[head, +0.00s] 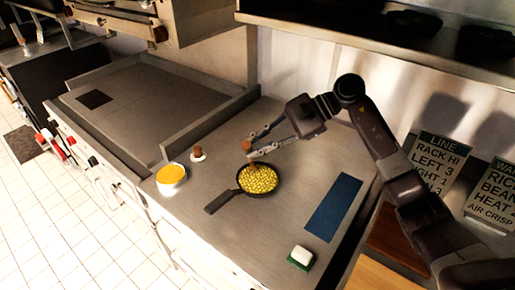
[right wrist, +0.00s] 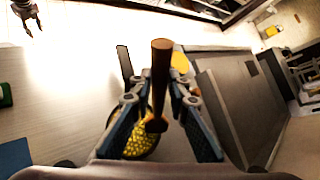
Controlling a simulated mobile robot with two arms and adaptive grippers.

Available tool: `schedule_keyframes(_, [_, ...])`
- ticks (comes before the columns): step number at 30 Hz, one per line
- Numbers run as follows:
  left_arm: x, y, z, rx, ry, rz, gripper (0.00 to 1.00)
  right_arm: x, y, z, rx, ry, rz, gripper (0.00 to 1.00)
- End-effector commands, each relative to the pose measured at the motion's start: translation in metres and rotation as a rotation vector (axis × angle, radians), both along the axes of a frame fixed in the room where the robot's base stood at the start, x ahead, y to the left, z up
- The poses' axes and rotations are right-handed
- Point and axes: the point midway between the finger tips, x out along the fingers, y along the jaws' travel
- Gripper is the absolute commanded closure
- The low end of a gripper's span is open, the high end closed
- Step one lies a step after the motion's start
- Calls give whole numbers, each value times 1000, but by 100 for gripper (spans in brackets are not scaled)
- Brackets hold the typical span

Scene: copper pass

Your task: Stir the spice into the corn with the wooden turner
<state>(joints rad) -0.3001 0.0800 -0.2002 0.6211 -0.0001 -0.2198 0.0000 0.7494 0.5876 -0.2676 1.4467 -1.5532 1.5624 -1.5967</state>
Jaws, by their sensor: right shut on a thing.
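A dark frying pan (head: 240,194) full of yellow corn (head: 260,178) sits on the steel counter, its handle toward the lower left. My right gripper (head: 250,147) is shut on the brown wooden turner (right wrist: 160,75), above the pan's back edge. The turner stands roughly upright and its lower end (head: 253,164) reaches to the corn; its exact depth cannot be told. In the right wrist view the pan's corn (right wrist: 138,140) shows partly behind the right gripper (right wrist: 160,100). No spice can be made out on the corn. My left gripper (right wrist: 27,10) appears small and open in the right wrist view's corner.
A white bowl of orange-yellow contents (head: 171,178) stands left of the pan. A small white item with a brown top (head: 198,154) is behind it. A blue mat (head: 334,207) and a green-and-white block (head: 300,257) lie to the right. A flat griddle (head: 150,95) adjoins the counter.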

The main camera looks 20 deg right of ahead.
Motion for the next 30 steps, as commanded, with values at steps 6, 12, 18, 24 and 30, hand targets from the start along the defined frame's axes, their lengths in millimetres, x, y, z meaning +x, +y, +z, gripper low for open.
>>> schedule_keyframes(6, [1,2,7,2,-1,1,60,-2,-1,31,-2,-4,-3,100])
schedule_keyframes(12, [-3,1,11,2,4,1,60,-5,-1,50,-2,-4,-7,100])
schedule_keyframes(18, [-4,1,16,2,7,1,60,-7,0,68,-2,-4,-8,100])
schedule_keyframes(24, [-1,1,19,2,3,0,60,-10,0,80,-2,-3,-11,100])
schedule_keyframes(30, [-1,0,18,0,2,0,60,-10,0,81,-1,-2,-11,100])
